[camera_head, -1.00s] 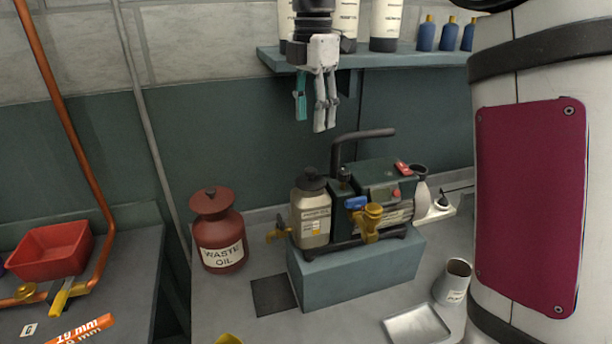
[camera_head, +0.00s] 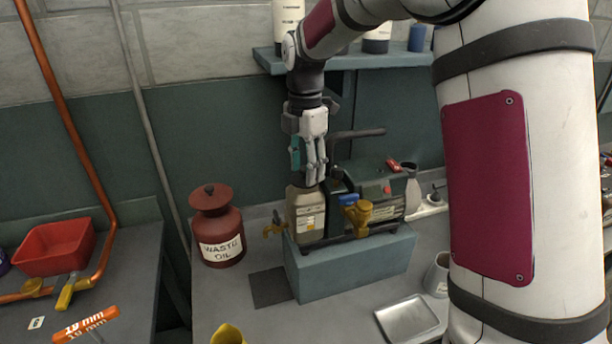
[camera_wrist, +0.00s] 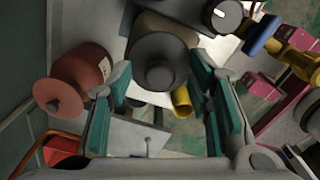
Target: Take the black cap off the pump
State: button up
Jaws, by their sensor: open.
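The pump (camera_head: 382,208) stands on a blue-grey block, with a cream bottle (camera_head: 306,214) at its left end. In the head view the bottle's top and the black cap are mostly hidden by my fingers. The round black cap (camera_wrist: 160,60) shows in the wrist view on the bottle's top, roughly between my two fingertips. My gripper (camera_head: 308,182) points down over the bottle and is open. It also shows in the wrist view (camera_wrist: 160,72), with a gap on both sides of the cap.
A red waste oil can (camera_head: 217,232) stands left of the pump. The pump's black handle (camera_head: 357,133) rises close to the right of my gripper. A brass valve (camera_head: 358,215), a metal tray (camera_head: 408,318) and a cup (camera_head: 438,274) are to the right.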

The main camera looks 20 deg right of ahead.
grip_shut()
jog(key=shift+r, duration=0.1)
dwell(0.3)
